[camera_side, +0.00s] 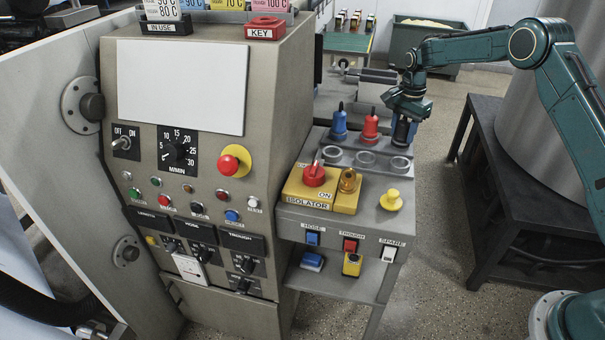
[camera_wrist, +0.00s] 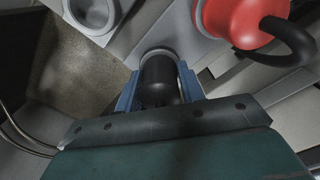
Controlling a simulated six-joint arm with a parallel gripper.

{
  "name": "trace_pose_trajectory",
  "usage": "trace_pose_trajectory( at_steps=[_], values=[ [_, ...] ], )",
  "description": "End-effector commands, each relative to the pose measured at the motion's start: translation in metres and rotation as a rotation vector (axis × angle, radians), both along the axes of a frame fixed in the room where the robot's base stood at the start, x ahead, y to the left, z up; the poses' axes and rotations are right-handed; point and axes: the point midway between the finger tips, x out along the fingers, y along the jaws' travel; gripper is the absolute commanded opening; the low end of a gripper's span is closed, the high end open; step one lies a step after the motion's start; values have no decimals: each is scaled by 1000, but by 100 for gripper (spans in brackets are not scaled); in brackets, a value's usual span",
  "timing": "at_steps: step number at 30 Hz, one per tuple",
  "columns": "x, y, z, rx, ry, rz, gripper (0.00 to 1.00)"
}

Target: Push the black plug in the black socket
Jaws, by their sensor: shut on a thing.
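The black plug (camera_side: 402,133) stands at the right end of the back row on the grey bench. My gripper (camera_side: 405,122) comes down over it from above and is shut on it. In the wrist view the black plug (camera_wrist: 159,78) sits between the blue fingers of my gripper (camera_wrist: 158,92), with its lower end at a grey collar. Several grey ring sockets lie in front of the plugs; the rightmost socket (camera_side: 399,165) is in front of the black plug. A ring socket (camera_wrist: 92,12) also shows at the upper left of the wrist view. I cannot tell the sockets' colours apart.
A red plug (camera_side: 370,126) stands close to the left of the black one, and a blue plug (camera_side: 339,123) beyond it. A yellow knob (camera_side: 391,199) and the isolator box (camera_side: 320,190) stand in front of the sockets.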

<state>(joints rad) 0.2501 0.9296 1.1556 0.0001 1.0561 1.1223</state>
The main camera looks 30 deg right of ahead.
Motion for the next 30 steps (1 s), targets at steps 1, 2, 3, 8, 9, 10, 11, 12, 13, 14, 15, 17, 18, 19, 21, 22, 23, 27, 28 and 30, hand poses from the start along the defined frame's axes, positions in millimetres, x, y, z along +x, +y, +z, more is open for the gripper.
trace_pose_trajectory(
  at_steps=[1,2,3,8,9,10,11,12,13,14,15,17,18,19,21,22,23,27,28,30],
  values=[
    [0,0,0,0,0,0,14],
    [0,0,0,0,0,0,14],
    [0,0,0,0,0,0,14],
    [0,0,0,0,0,0,64],
    [0,0,0,0,0,0,64],
    [0,0,0,0,0,0,64],
    [0,0,0,0,0,0,64],
    [0,0,0,0,0,0,64],
    [0,0,0,0,0,0,64],
    [0,0,0,0,0,0,64],
    [0,0,0,0,0,0,64],
    [0,0,0,0,0,0,64],
    [0,0,1,0,0,0,64],
    [0,0,1,0,0,0,64],
    [0,0,4,0,-1,0,64],
    [0,0,5,-1,-1,0,64],
    [0,0,7,-1,-1,0,64],
    [1,0,20,-1,-2,0,64],
    [1,0,23,0,-3,0,64],
    [1,0,33,-1,-3,0,64]
  ],
)
